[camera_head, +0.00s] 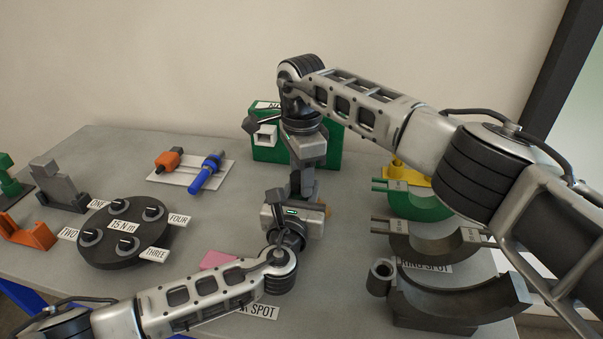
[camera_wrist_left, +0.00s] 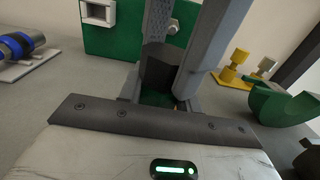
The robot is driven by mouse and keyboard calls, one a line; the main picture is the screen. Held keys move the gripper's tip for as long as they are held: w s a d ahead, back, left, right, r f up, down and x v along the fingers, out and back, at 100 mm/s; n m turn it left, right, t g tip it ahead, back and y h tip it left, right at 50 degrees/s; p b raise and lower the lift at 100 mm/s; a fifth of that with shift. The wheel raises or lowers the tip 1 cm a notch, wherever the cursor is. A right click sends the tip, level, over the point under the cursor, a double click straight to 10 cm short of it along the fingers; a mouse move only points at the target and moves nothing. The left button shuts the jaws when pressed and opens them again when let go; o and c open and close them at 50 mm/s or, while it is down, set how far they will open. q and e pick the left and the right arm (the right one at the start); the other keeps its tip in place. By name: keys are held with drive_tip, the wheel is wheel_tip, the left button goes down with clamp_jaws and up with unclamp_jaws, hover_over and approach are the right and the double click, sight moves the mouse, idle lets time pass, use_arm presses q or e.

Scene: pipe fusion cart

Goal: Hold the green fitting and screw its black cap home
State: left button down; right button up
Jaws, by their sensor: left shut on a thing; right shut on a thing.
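The black cap (camera_wrist_left: 160,66) shows as a dark cylinder in the left wrist view, upright between the two grey fingers of my right gripper (camera_head: 303,186), which comes down from above and is shut on it. Just below the cap, a small part of the green fitting (camera_wrist_left: 154,98) shows low between the fingers of my left gripper (camera_wrist_left: 162,104), which is shut on it. In the head view, the grippers hide the cap and fitting. How far the cap is seated on the fitting cannot be told.
A green box (camera_head: 267,147) stands behind the grippers. A round black stand (camera_head: 122,250) with several knobs is at left. Blue (camera_head: 207,172) and orange (camera_head: 168,160) tools lie on a white plate. Curved green (camera_head: 420,207) and dark (camera_head: 445,243) saddles crowd the right. A pink pad (camera_head: 217,260) lies in front.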

drive_tip(key=m, duration=2)
drive_tip(key=o, duration=1.1)
